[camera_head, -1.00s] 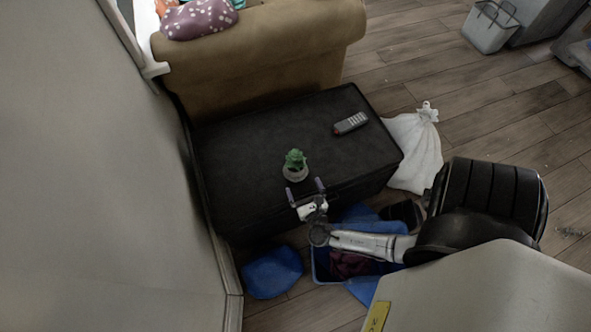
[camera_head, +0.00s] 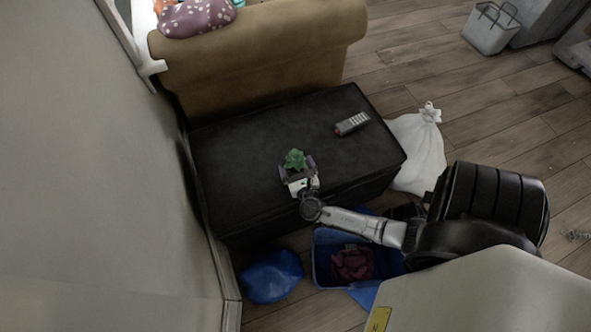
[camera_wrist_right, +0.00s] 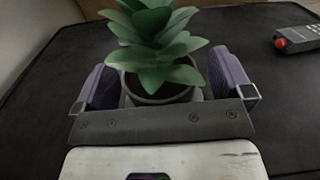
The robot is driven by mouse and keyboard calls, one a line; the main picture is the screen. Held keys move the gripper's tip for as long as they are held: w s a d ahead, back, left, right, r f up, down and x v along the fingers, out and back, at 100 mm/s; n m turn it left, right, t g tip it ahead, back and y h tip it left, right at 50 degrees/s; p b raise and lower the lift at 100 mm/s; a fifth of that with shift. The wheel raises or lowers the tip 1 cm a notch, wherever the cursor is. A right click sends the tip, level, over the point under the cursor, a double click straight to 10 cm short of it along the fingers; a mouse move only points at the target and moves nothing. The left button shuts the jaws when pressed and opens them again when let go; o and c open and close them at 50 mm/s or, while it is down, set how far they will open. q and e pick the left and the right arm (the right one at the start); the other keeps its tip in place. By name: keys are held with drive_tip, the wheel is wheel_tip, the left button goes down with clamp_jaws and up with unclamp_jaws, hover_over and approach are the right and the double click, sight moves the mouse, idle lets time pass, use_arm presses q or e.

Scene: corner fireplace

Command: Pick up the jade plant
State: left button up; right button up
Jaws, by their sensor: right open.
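The jade plant (camera_head: 295,158) is a small green succulent in a grey pot, standing upright on the black ottoman (camera_head: 240,145). In the right wrist view the plant (camera_wrist_right: 155,45) rises at the centre, with its pot (camera_wrist_right: 160,92) partly hidden by leaves and the gripper body. My right gripper (camera_head: 297,169) is open, its fingers on either side of the pot. In the wrist view a gap shows between each finger of the gripper (camera_wrist_right: 168,85) and the pot. My left gripper is not in view.
A remote control (camera_head: 352,123) lies on the ottoman to the right of the plant. A tan sofa (camera_head: 260,60) stands behind. A white bag (camera_head: 417,150) is at the right. A blue bin (camera_head: 325,262) and a blue bag (camera_head: 272,277) are on the floor in front.

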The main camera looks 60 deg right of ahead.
drive_tip(key=shift+s+a, duration=0.1)
drive_tip(key=c, duration=1.1)
drive_tip(key=shift+r, duration=0.15)
